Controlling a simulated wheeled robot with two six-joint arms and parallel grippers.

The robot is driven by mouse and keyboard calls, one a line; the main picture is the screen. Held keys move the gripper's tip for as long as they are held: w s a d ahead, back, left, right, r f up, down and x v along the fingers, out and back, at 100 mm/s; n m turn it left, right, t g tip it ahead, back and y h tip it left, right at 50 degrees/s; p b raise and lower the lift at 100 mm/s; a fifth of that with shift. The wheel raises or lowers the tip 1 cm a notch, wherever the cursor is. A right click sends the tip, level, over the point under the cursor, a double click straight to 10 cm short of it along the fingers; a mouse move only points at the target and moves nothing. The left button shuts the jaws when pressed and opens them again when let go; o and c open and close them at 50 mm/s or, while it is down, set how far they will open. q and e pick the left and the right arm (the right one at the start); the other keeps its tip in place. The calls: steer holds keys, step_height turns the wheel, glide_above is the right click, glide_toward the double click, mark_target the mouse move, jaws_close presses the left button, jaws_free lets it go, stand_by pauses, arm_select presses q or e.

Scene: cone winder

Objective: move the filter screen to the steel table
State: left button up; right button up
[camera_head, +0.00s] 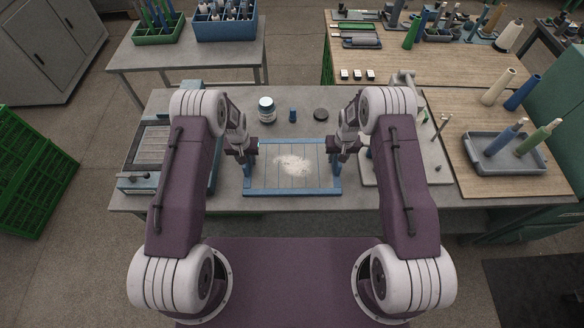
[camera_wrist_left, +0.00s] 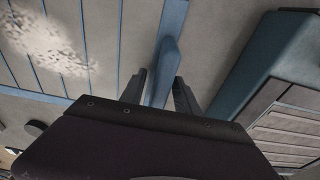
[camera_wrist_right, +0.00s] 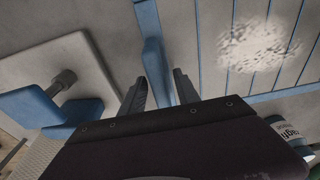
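The filter screen (camera_head: 262,181) is a flat blue-framed panel with thin blue bars, lying on the grey workbench (camera_head: 225,202) in front of me. A patch of white fluff lies on its middle. My left gripper (camera_head: 247,160) is at its left edge; in the left wrist view the open fingers (camera_wrist_left: 162,92) stand either side of a blue handle (camera_wrist_left: 167,60). My right gripper (camera_head: 337,160) is at its right edge; in the right wrist view the open fingers (camera_wrist_right: 159,92) straddle the other blue handle (camera_wrist_right: 152,58). A grey-topped table (camera_head: 181,54) stands at the back left.
The back-left table carries a green crate (camera_head: 159,34) and a blue crate (camera_head: 224,28); its front part is clear.

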arm_select(q)
steer(key=r, duration=0.4)
steer(key=s+r, duration=0.1)
steer(key=r, duration=0.7)
steer(key=shift+s, duration=0.25)
arm_select(e)
steer(key=r, duration=0.4)
steer(key=s+r, duration=0.1)
steer(key=r, duration=0.6)
steer(key=shift+s+r, duration=0.25)
steer(key=shift+r, duration=0.15)
